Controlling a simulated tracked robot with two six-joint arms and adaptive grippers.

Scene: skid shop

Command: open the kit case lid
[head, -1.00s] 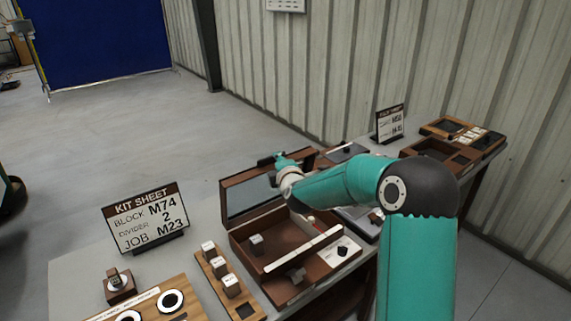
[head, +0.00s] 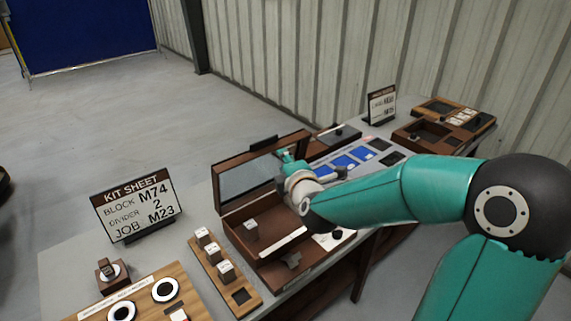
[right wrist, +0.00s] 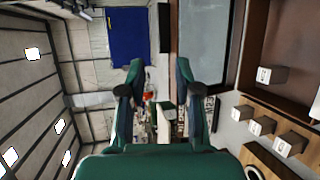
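The brown kit case (head: 285,278) stands on the grey table with its lid (head: 217,188) raised, standing up at the back edge. The lid's glassy inner panel faces the front; it also shows in the right wrist view (right wrist: 204,45). A small block (head: 251,230) and a pale divider strip (head: 283,243) are in the case. My right gripper (head: 284,157) is by the lid's upper right part, its arm hiding the case's right side. In the wrist view its two fingers (right wrist: 158,80) are apart with nothing between them. My left gripper is not in view.
A kit sheet sign (head: 137,205) stands left of the case. A wooden rack (head: 243,297) with several blocks is at front left. A tray with blue pads (head: 350,160) and brown boxes (head: 422,137) lie to the right. A wall runs behind.

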